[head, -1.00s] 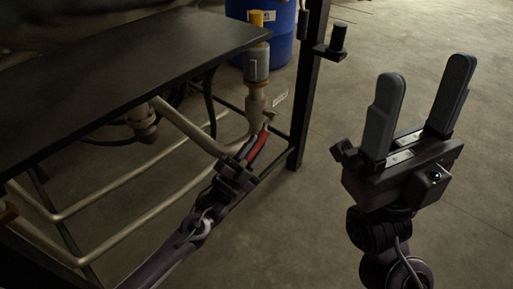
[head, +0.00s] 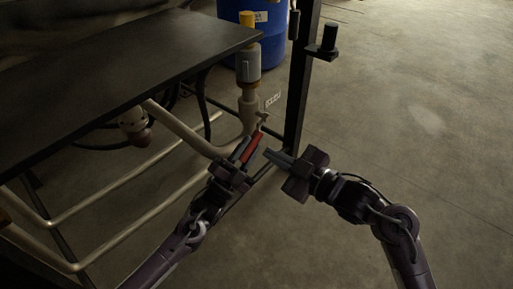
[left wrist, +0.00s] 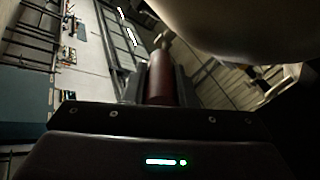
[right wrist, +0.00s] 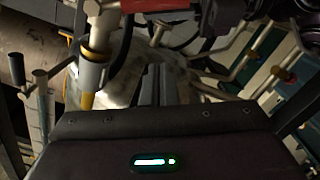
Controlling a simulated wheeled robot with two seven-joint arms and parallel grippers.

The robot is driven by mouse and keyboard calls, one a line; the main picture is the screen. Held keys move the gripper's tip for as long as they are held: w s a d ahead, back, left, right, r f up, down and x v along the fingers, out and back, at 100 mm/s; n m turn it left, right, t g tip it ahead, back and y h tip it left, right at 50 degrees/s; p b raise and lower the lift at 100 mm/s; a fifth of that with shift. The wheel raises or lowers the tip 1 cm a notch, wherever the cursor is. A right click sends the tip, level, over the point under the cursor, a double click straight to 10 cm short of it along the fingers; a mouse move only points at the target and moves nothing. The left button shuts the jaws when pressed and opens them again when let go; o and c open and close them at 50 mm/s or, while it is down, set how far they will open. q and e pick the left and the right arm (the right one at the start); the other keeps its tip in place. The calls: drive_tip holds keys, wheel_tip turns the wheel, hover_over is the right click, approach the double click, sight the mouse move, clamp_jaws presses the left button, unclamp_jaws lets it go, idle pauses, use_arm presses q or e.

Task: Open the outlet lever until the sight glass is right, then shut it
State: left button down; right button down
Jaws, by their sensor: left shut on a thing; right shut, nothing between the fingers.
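The red outlet lever (head: 256,146) stands out from the lower end of the vertical pipe. My left gripper (head: 248,147) is shut on it; the left wrist view also shows the red grip (left wrist: 160,80) between the fingers. My right gripper (head: 269,154) is shut and empty, its tips just right of the lever; whether they touch it I cannot tell. Above the lever is a grey cylinder with a slot (head: 248,66) and a yellow top, apparently the sight glass. It also shows in the right wrist view (right wrist: 92,74). Its level is too small to read.
A dark tabletop (head: 120,75) covers the left, with tan pipes (head: 130,185) below it. A black post (head: 299,90) with a bracket (head: 326,48) stands right of the valve. A blue drum (head: 275,35) stands behind. The floor at right is clear.

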sight(255, 145)
use_arm(q)
drive_tip(key=shift+f, duration=0.1)
use_arm(e)
drive_tip(key=w+a+f, duration=0.3)
drive_tip(key=w+a, duration=0.1)
drive_tip(key=w, duration=0.1)
drive_tip(key=shift+w+a+f, duration=0.25)
drive_tip(key=shift+w+f, duration=0.05)
drive_tip(key=shift+w, duration=0.05)
